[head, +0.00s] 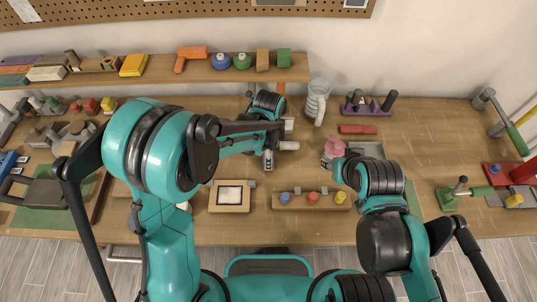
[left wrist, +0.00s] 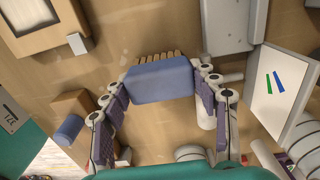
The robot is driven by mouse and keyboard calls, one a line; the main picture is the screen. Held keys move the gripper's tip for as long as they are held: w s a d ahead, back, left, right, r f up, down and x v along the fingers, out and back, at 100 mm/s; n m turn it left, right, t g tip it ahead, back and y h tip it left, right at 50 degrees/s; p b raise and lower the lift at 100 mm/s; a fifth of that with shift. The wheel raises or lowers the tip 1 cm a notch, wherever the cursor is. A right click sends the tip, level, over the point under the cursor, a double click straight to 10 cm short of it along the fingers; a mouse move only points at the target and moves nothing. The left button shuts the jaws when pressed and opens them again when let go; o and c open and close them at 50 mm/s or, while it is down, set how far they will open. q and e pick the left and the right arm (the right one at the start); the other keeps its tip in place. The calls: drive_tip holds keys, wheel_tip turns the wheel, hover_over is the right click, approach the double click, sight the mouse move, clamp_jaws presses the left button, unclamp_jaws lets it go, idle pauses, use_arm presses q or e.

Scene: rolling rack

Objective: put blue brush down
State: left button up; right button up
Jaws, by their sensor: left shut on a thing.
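The blue brush (left wrist: 160,80) is a blue block with tan bristle-like slats at its far edge in the left wrist view. My left gripper (left wrist: 161,90) is shut on it, with a padded finger on each side. In the head view my left gripper (head: 278,152) is over the middle of the wooden bench (head: 410,130); the brush cannot be made out there. The gap between the brush and the bench top is hard to judge.
A framed tray (head: 230,196) and a wooden board with coloured knobs (head: 312,199) lie near the front edge. A clear mug (head: 317,100) and a pink bottle (head: 333,148) stand to the right. A wooden shelf (head: 150,72) runs along the back left. Bare bench shows at right.

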use_arm(q)
drive_tip(key=o, duration=1.2)
drive_tip(key=shift+f, duration=0.1)
drive_tip(key=shift+r, duration=0.5)
wheel_tip(320, 180, up, 11)
drive_tip(key=p, duration=0.3)
drive_tip(key=s+a+r+n+t, duration=0.2)
drive_tip(key=s+a+n, duration=0.2)
drive_tip(key=a+n, duration=0.2)
drive_tip(key=s+a+r+n+t, duration=0.2)
drive_tip(key=s+a+n, duration=0.2)
drive_tip(key=a+n, duration=0.2)
drive_tip(key=s+a+r+n+t, duration=0.3)
drive_tip(key=s+a+n, duration=0.1)
drive_tip(key=a+n, duration=0.1)
drive_tip(key=shift+s+a+n, duration=0.1)
drive_tip(key=shift+a+n, duration=0.3)
drive_tip(key=shift+n, duration=0.1)
